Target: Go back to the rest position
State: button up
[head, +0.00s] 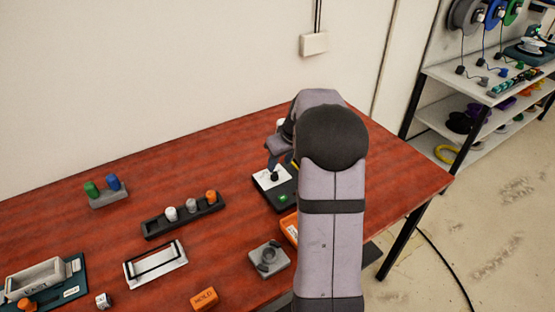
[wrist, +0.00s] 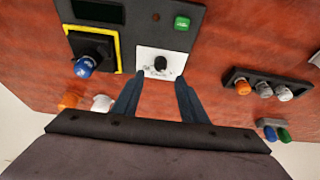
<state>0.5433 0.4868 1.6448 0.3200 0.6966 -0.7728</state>
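My gripper (wrist: 160,78) is open, with two dark blue-grey fingers apart and nothing between them. In the wrist view its fingertips are just short of a black knob (wrist: 161,63) on a white plate (wrist: 146,55). In the head view my gripper (head: 279,162) is over the dark panel at the back right of the table, partly hidden by my arm. The black knob (head: 274,177) is just below it. Whether the fingers touch the plate I cannot tell.
The panel has a green button (wrist: 182,23) and a blue knob (wrist: 84,67) on a yellow-edged black box. A dark rack (head: 160,226) with white, grey and orange pegs stands left of it. A grey dial block (head: 269,258) and orange box (head: 204,299) lie nearer.

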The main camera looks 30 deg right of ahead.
jog(key=s+a+f+g, duration=0.1)
jog(key=s+a, duration=0.5)
jog(key=a, duration=0.2)
jog(key=s+a+g, duration=0.2)
jog(key=s+a, duration=0.4)
jog(key=a, duration=0.3)
jog(key=shift+g, duration=0.7)
jog(key=s+a+f, duration=0.1)
jog(key=s+a, duration=0.1)
jog(key=s, duration=0.2)
jog(key=s+a+f, duration=0.1)
jog(key=s+a, duration=0.1)
jog(key=s, duration=0.2)
jog(key=s+a, duration=0.1)
jog(key=s, duration=0.4)
jog(key=shift+a+f, duration=0.4)
jog(key=shift+s+f, duration=0.1)
jog(key=shift+s, duration=0.3)
